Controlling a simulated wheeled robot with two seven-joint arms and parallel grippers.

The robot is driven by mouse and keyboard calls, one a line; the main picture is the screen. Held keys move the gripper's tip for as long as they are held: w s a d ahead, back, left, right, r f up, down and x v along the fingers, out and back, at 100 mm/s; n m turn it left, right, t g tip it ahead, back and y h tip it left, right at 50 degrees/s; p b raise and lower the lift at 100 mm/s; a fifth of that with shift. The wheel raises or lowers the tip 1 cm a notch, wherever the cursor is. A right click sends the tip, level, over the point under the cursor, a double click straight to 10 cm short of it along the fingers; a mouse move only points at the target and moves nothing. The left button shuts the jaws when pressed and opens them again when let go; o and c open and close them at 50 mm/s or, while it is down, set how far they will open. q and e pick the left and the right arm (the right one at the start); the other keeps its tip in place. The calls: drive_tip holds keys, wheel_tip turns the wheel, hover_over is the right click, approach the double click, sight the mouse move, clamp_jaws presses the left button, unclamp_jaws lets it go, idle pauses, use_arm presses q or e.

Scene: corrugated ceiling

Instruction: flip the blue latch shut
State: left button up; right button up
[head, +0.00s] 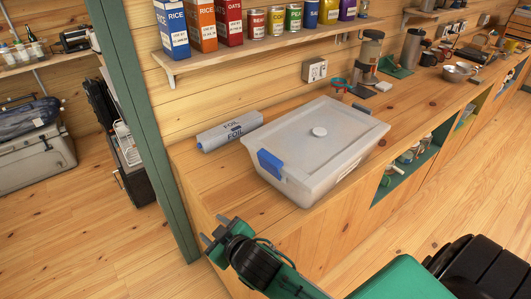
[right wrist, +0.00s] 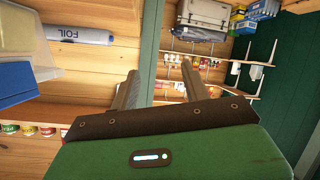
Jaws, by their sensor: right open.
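A translucent storage box (head: 330,165) with a pale lid and a round knob stands on the wooden counter. The blue latch (head: 270,164) is on its left end, near the lid's rim, and appears to stick outward; its exact angle is hard to tell. In the right wrist view the blue latch (right wrist: 16,86) is cut off at the left edge. My right gripper (head: 213,232) is open and empty, in front of the counter's left end, below and left of the latch and apart from it. It also shows in the right wrist view (right wrist: 159,88). My left gripper is out of view.
A foil roll box (head: 229,131) lies behind the storage box. A shelf (head: 260,46) with food boxes and cans hangs above. A green post (head: 150,130) stands left of the counter. The floor (head: 80,235) at the left front is clear.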

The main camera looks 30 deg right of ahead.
drive_tip(key=w+a+r+n+t+y, duration=0.2)
drive_tip(key=w+a+r+n+y, duration=0.1)
drive_tip(key=a+r+n+y, duration=0.35)
drive_tip(key=w+a+r+n+t+y, duration=0.1)
drive_tip(key=w+a+r+n+y, duration=0.35)
drive_tip(key=a+r, duration=0.4)
drive_tip(key=s+a+r+n+g+y, duration=0.3)
drive_tip(key=a+n+g+y, duration=0.2)
drive_tip(key=n+y, duration=0.15)
drive_tip(key=n+g+h, duration=1.5)
drive_tip(key=h, duration=0.8)
approach(269, 157)
use_arm(q)
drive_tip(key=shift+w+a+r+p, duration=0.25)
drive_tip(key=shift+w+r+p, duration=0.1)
drive_tip(key=shift+p, duration=0.05)
use_arm(e)
drive_tip(key=shift+m, duration=0.25)
drive_tip(key=x, duration=0.8)
drive_tip(key=shift+f, duration=0.2)
